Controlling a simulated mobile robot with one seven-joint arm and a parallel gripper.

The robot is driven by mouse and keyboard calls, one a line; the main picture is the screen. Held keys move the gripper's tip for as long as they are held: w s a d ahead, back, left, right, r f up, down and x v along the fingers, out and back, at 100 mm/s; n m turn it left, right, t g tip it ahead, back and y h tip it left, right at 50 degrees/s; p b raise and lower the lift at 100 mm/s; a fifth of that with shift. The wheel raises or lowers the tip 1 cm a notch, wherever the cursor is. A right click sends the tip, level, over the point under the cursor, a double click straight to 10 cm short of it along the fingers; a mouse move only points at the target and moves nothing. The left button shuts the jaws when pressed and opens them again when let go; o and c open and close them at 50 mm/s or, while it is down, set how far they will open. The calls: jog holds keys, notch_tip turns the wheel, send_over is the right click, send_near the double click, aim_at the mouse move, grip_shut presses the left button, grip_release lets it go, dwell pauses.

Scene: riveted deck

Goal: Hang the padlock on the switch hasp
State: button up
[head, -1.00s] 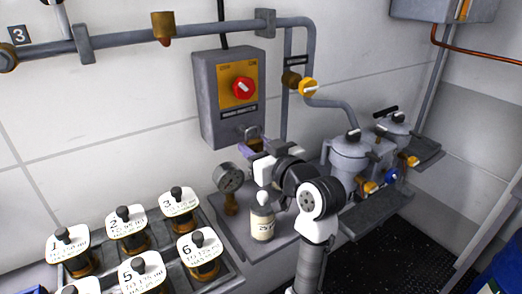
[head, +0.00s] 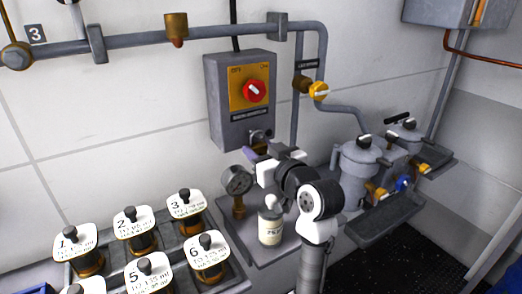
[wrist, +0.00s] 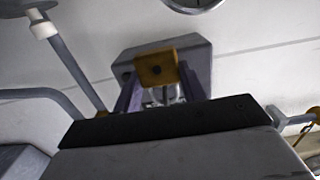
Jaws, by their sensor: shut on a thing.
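The grey switch box (head: 222,117) is on the wall, with a yellow plate and a red rotary knob (head: 255,92). Its metal hasp (head: 258,134) is at the lower right of its front. My gripper (head: 258,150), with purple fingers, is right below and in front of the hasp. In the wrist view the fingers (wrist: 160,90) are shut on the brass padlock (wrist: 158,68), in front of the box. In the head view the padlock is small and partly hidden, close to the hasp. I cannot tell whether its shackle passes through the hasp.
A pressure gauge (head: 238,180) and a pale labelled bottle (head: 270,226) stand beside my arm. Several numbered jars (head: 138,230) sit in a rack at lower left. Grey filter housings (head: 361,168) stand at right. Pipes with a yellow valve (head: 319,91) run right of the box.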

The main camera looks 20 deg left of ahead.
jog(key=o, duration=1.1)
jog(key=shift+d, duration=0.1)
